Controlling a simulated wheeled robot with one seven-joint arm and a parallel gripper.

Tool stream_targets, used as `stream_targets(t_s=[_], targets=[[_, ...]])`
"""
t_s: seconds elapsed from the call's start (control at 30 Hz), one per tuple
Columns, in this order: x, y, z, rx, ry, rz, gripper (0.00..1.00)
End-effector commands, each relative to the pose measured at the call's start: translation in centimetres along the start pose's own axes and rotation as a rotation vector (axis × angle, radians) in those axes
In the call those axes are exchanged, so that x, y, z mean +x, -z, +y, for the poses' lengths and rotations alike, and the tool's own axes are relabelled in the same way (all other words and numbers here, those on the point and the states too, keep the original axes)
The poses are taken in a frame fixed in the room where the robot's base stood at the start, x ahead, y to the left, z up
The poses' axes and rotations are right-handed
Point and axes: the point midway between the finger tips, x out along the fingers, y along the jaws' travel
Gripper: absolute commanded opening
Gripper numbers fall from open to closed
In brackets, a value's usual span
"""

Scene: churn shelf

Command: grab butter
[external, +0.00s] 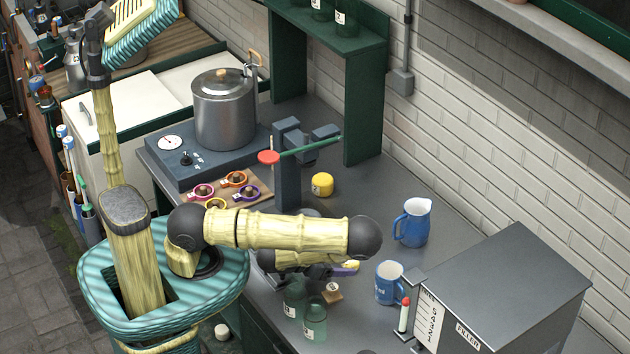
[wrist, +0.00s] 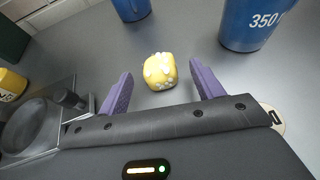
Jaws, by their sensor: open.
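The butter, a small yellow lump with white patches, sits on the grey counter in the wrist view (wrist: 160,72). In the external view (external: 351,265) only a bit of it shows beside a purple finger. My gripper (wrist: 161,70) is open, with its purple fingers on either side of the butter and a gap showing on both sides. In the external view my gripper (external: 342,270) is low over the counter, partly hidden under my arm.
Two blue jugs (external: 412,223) (external: 389,284) stand to the right. The nearer is marked 350 in the wrist view (wrist: 250,25). Green glass jars (external: 314,320) and a small brown block (external: 332,292) are close in front. A yellow tub (external: 322,184) stands behind; the FILLER box (external: 510,285) is right.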

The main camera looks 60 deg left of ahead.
Motion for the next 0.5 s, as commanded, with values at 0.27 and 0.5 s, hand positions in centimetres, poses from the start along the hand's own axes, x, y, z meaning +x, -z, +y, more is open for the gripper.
stream_targets(t_s=[0.27, 0.5], targets=[[2.7, -0.1, 0.0, -0.001, 0.001, -0.001, 0.66], [3.3, 0.0, 0.0, 0.0, 0.0, 0.001, 0.66]])
